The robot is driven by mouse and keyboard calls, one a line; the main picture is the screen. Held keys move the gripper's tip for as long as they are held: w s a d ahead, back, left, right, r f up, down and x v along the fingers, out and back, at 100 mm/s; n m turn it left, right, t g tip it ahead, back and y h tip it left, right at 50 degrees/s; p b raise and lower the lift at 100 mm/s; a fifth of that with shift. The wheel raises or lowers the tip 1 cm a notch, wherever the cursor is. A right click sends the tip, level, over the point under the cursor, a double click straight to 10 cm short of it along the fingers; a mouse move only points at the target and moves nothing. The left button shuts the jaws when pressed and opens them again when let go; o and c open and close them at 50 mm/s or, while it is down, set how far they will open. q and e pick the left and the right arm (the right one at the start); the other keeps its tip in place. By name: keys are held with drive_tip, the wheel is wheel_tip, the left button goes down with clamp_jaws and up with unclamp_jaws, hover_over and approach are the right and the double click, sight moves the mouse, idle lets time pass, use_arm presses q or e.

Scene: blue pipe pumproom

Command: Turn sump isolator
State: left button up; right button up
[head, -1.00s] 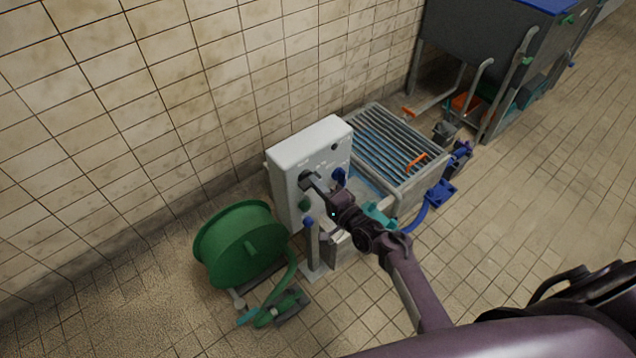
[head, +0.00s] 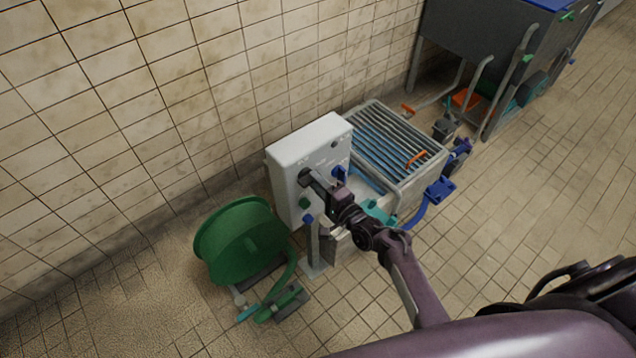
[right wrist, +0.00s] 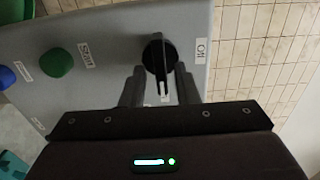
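The sump isolator appears to be the black rotary knob (head: 304,177) on the light grey control box (head: 308,143). My right gripper (head: 319,185) is at the box's front face. In the wrist view its two fingers (right wrist: 160,92) stand on either side of the grip bar, with visible gaps, so it is open and not clamped. My left gripper is not in view.
A green button (right wrist: 56,62) and a blue button (right wrist: 6,77) are beside the knob. A green hose reel (head: 240,242) stands left of the box. A slatted grate (head: 393,141) and blue pipe (head: 433,200) are to the right. A tiled wall is behind; open floor is right.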

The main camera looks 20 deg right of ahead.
drive_tip(key=shift+o, duration=0.2)
drive_tip(key=shift+s, duration=0.1)
drive_tip(key=v, duration=0.7)
drive_tip(key=shift+s+d, duration=0.15)
drive_tip(key=shift+s, duration=0.15)
drive_tip(key=s+a+f+n+g+h, duration=0.1)
drive_tip(key=s+f+n+g, duration=0.3)
drive_tip(key=f, duration=0.5)
drive_tip(key=s+a+f+n+g+h, duration=0.1)
drive_tip(key=s+f+g, duration=0.1)
drive_tip(key=s+f, duration=0.55)
drive_tip(key=s+a+f+n+g+h, duration=0.1)
drive_tip(key=s+a+f+n+g, duration=0.2)
drive_tip(key=f, duration=0.6)
drive_tip(key=s+d+f+n+g+h, duration=0.1)
drive_tip(key=s+d+f+n+g, duration=0.1)
drive_tip(key=s, duration=0.6)
drive_tip(key=s+d+f+n+g+h, duration=0.1)
drive_tip(key=s+f+n, duration=0.3)
drive_tip(key=s, duration=0.5)
drive_tip(key=s+d+f+n+g+h, duration=0.1)
drive_tip(key=s+d+f+n+g, duration=0.1)
drive_tip(key=s, duration=0.7)
wheel_tip(320, 180, down, 4)
drive_tip(key=shift+d+r+n+g, duration=0.1)
drive_tip(key=shift+d+n+g, duration=0.3)
drive_tip(key=shift+d+g, duration=0.55)
